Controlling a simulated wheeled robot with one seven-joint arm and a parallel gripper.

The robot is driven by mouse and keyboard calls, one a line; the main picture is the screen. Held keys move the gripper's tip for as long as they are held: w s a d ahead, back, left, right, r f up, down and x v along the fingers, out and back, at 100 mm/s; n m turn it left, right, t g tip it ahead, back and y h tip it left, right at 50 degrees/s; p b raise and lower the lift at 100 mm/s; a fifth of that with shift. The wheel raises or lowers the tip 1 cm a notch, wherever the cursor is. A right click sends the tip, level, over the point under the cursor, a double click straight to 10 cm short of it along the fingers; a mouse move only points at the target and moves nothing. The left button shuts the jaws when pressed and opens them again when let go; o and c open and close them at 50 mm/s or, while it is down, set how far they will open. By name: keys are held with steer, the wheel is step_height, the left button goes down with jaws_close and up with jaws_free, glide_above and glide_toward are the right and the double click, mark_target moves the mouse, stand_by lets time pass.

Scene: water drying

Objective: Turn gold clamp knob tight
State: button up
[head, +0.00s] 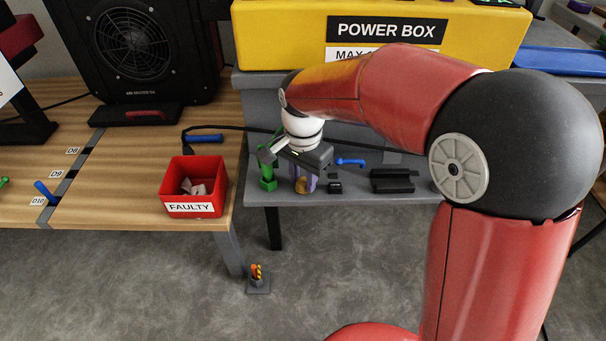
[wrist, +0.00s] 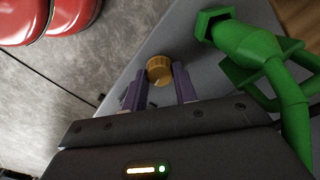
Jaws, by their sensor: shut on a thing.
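The gold clamp knob (wrist: 160,69) shows in the wrist view as a ribbed round cap between the tips of my gripper's purple fingers (wrist: 158,85). The fingers stand on either side of it and are shut on it. In the head view, my gripper (head: 305,183) points down at the front edge of the grey table, with the gold knob (head: 301,187) low between the fingers. The clamp body under the knob is mostly hidden.
A green nozzle-like fixture (wrist: 262,55) stands close beside my gripper, also in the head view (head: 267,176). A blue-handled part (head: 350,162) and black blocks (head: 392,181) lie right. A red FAULTY bin (head: 193,188) stands left; the yellow power box (head: 290,35) is behind.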

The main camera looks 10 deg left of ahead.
steer(key=m, duration=0.3)
steer(key=shift+m, duration=0.4)
steer(key=m+p, duration=0.1)
steer(key=m, duration=0.2)
steer(key=shift+r+m, duration=0.1)
steer(key=shift+m, duration=0.2)
steer(key=m+p, duration=0.1)
steer(key=m, duration=0.2)
steer(key=shift+m, duration=0.4)
steer(key=m+p, duration=0.1)
steer(key=m, duration=0.2)
steer(key=shift+m, duration=0.3)
steer(key=m+p, duration=0.2)
steer(key=m, duration=0.9)
steer(key=shift+m+p, duration=0.3)
steer(key=shift+p, duration=0.1)
